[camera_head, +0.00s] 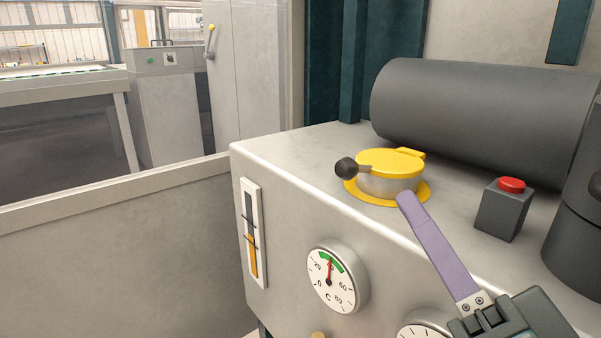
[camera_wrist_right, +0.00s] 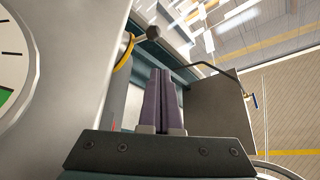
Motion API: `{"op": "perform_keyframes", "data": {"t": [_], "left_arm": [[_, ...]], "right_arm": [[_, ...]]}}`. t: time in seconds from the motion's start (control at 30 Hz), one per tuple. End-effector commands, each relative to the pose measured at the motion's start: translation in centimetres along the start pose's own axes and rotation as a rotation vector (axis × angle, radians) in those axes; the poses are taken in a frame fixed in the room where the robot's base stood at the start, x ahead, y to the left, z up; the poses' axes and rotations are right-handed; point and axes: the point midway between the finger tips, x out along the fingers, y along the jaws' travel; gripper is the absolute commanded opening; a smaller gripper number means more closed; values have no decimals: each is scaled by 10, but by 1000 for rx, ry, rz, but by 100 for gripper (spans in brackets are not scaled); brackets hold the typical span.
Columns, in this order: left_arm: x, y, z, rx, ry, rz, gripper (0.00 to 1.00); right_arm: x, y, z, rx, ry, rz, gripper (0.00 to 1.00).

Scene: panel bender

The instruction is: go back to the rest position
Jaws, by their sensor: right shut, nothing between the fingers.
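My right gripper (camera_head: 407,200) comes in from the lower right in the head view, its purple fingers pointing up and left. The fingers are shut together with nothing between them, as the right wrist view (camera_wrist_right: 161,74) also shows. The fingertips overlap the front edge of the yellow cap's ring in the head view; whether they touch it I cannot tell. The yellow cap (camera_head: 391,161) sits on top of the grey machine box (camera_head: 290,165), with a lever ending in a black knob (camera_head: 346,168) pointing left. My left gripper is not in view.
A red button on a dark block (camera_head: 504,208) stands right of the cap, and a dark grey cylinder (camera_head: 470,110) lies behind it. A round gauge (camera_head: 330,279) and a level strip (camera_head: 252,234) are on the box front. Left of the box is a low wall (camera_head: 120,250).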

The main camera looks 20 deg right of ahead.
Motion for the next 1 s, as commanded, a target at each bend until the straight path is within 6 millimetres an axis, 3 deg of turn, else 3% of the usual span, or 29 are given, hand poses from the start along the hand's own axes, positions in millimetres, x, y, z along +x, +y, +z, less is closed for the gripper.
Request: {"op": "perform_keyframes", "data": {"t": [0.13,0.23,0.47,0.67,1.0], "left_arm": [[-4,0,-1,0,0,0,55],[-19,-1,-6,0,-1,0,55],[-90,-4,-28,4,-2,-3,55],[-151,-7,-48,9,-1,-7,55],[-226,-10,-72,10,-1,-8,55]], "right_arm": [[-1,-2,-1,-7,-12,6,0],[6,-11,-2,-41,-73,38,0],[17,-42,0,-277,-468,220,0],[-16,-64,-17,-525,-900,376,0],[-101,-114,-96,-786,-1506,546,0]]}}
